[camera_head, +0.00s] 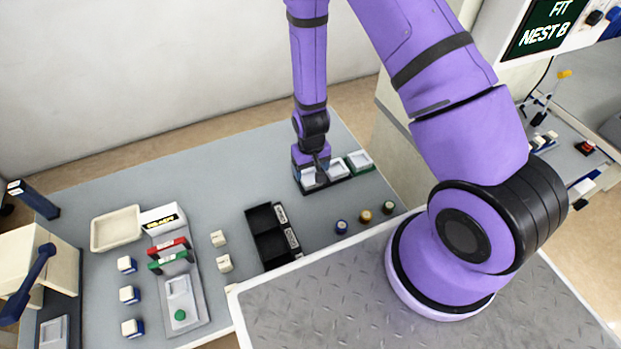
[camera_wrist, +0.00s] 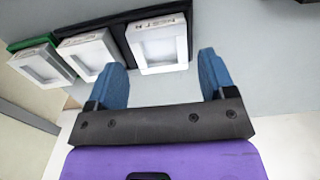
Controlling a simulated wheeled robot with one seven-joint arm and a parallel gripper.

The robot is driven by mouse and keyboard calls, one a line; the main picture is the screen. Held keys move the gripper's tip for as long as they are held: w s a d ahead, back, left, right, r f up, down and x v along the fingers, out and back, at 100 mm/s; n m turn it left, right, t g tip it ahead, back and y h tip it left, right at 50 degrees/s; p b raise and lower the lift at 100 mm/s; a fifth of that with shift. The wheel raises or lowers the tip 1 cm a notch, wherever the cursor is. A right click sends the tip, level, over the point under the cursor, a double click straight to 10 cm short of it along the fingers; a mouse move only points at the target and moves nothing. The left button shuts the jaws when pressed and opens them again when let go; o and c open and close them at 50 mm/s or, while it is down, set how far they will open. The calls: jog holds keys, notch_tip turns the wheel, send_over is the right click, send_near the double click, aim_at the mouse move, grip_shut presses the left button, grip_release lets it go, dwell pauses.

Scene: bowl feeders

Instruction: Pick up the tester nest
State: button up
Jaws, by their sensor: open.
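The nearest to my gripper is a white nest (camera_wrist: 160,46), at the rack's left end in the head view (camera_head: 310,181). Beside it are another white nest (camera_wrist: 88,56) and a green-backed nest (camera_wrist: 42,66). Their labels are too small to read surely. My gripper (camera_wrist: 163,60) is open and empty, its blue fingers appearing either side of the nearest nest's front edge. I cannot tell whether they touch it. In the head view my gripper (camera_head: 314,163) partly hides that nest.
A screen (camera_head: 543,27) reads "FIT NEST B". A black bin (camera_head: 265,235) and several small round pieces (camera_head: 365,216) stand in front of the rack. A grey fixture (camera_head: 190,318) with red and green handles and a beige tray (camera_head: 116,229) are at left.

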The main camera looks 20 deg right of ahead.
aim_at(310, 178)
jog(key=shift+w+f, duration=0.2)
jog(key=shift+f, duration=1.65)
jog(key=c, duration=0.8)
jog(key=shift+o, duration=0.2)
jog(key=shift+r, duration=0.15)
